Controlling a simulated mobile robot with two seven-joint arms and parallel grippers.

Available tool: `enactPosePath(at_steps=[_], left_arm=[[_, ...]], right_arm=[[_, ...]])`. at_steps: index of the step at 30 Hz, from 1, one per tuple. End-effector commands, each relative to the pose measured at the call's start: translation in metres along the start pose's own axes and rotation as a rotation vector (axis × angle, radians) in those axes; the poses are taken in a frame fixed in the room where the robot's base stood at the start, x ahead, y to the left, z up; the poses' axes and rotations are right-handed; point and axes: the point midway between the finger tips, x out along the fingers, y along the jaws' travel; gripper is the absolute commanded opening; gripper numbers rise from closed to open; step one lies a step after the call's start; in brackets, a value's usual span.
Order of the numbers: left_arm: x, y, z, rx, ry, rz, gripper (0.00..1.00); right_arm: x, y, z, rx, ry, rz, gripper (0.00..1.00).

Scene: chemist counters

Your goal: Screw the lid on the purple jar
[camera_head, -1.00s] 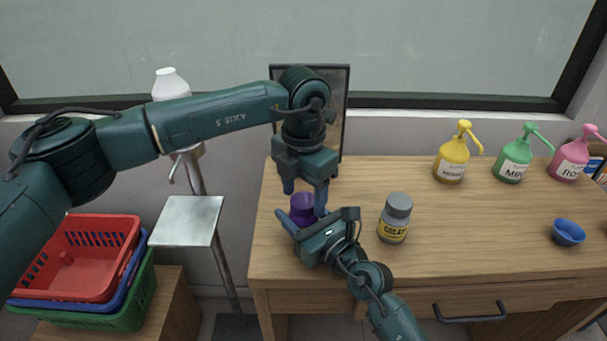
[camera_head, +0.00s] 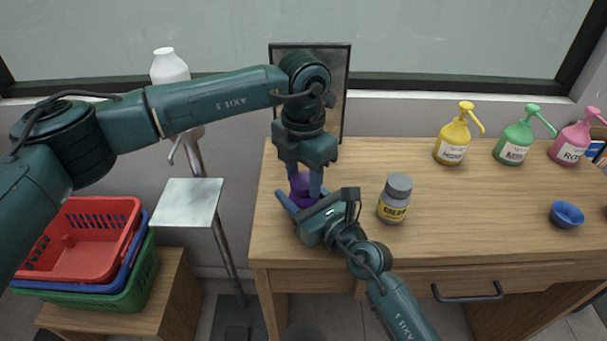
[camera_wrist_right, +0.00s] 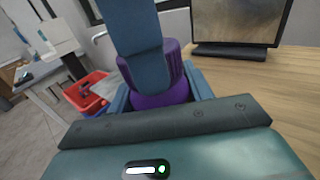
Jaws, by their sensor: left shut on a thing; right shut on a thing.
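The purple jar (camera_head: 304,201) stands upright near the left end of the wooden counter. Its ridged purple lid (camera_wrist_right: 173,62) sits on top of the jar body (camera_wrist_right: 163,98) in the right wrist view; whether the threads are engaged cannot be told. My left gripper (camera_head: 303,184) points down from above and is shut on the lid, one finger hiding part of it. My right gripper (camera_head: 304,207) comes from the front, low down, and is shut on the jar body, with a finger on each side.
A grey cream jar (camera_head: 396,198) stands just right of my right gripper. A dark framed panel (camera_head: 335,70) stands behind. Yellow (camera_head: 452,142), green (camera_head: 514,143) and pink (camera_head: 570,145) pump bottles and a blue bowl (camera_head: 567,214) are farther right. The counter's middle is clear.

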Motion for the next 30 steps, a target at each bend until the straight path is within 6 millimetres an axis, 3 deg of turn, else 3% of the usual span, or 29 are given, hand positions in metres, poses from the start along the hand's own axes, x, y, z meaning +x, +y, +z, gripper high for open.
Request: enactPosePath(at_steps=[4,5,13,23,30], left_arm=[[0.0,0.001,0.0,-0.001,0.0,0.001,0.15],[0.0,0.001,0.0,-0.001,0.0,0.001,0.45],[0.0,0.001,0.0,-0.001,0.0,0.001,0.67],[-0.006,0.001,0.0,-0.001,-0.002,0.001,0.68],[-0.048,0.001,0.001,0.0,-0.004,0.002,0.68]], right_arm=[[0.0,0.0,0.0,0.0,0.001,0.0,0.0],[0.0,0.0,0.0,0.0,0.001,0.0,0.0],[0.0,0.0,0.0,0.0,0.001,0.0,0.0],[0.0,0.0,0.0,0.0,0.001,0.0,0.0],[0.0,0.0,0.0,0.0,0.001,0.0,0.0]])
